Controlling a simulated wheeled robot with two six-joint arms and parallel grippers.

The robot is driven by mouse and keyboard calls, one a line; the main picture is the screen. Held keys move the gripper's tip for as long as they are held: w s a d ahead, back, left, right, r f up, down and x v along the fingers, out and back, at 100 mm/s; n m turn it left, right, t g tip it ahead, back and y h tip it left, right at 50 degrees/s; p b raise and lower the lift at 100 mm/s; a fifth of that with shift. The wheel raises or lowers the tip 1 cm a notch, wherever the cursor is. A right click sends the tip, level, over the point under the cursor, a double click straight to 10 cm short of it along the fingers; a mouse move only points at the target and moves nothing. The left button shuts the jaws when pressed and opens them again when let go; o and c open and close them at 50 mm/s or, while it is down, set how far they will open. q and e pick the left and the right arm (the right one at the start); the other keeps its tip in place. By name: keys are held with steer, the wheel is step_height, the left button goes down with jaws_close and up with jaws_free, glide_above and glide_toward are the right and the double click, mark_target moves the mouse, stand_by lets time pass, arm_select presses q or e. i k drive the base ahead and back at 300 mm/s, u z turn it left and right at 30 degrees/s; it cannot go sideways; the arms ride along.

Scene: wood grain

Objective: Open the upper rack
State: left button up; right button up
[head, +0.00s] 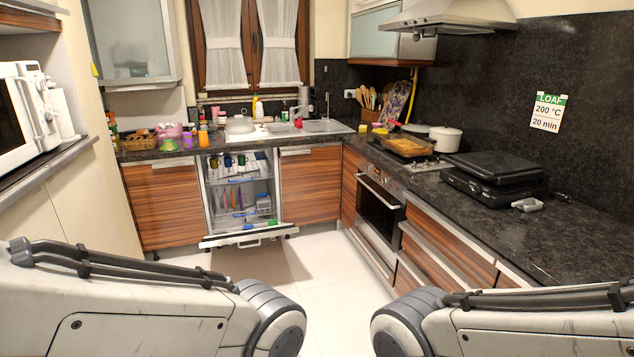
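The dishwasher stands open in the counter front under the window, with its door (248,237) folded down low. The upper rack (238,176) is inside the cavity and holds a few dark, green and yellow cups. Below it the lower rack (240,218) holds upright coloured plates and a pale basket. The cabinet sides frame both racks. Only the upper links of my two arms show at the bottom left and bottom right. Neither gripper is in view.
Wood-grain cabinets (165,203) flank the dishwasher. An oven (379,207) is in the right counter run. Pale floor (325,290) lies clear between me and the dishwasher. A microwave (22,112) stands at left. The countertop holds pans, a white pot (445,139) and a black grill (495,178).

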mark_target(239, 172)
steer(key=i, duration=2.1)
steer(key=u, duration=0.3)
steer(key=i, duration=1.95)
steer(key=u, duration=0.6)
steer(key=i, duration=1.25)
steer(key=u, duration=0.2)
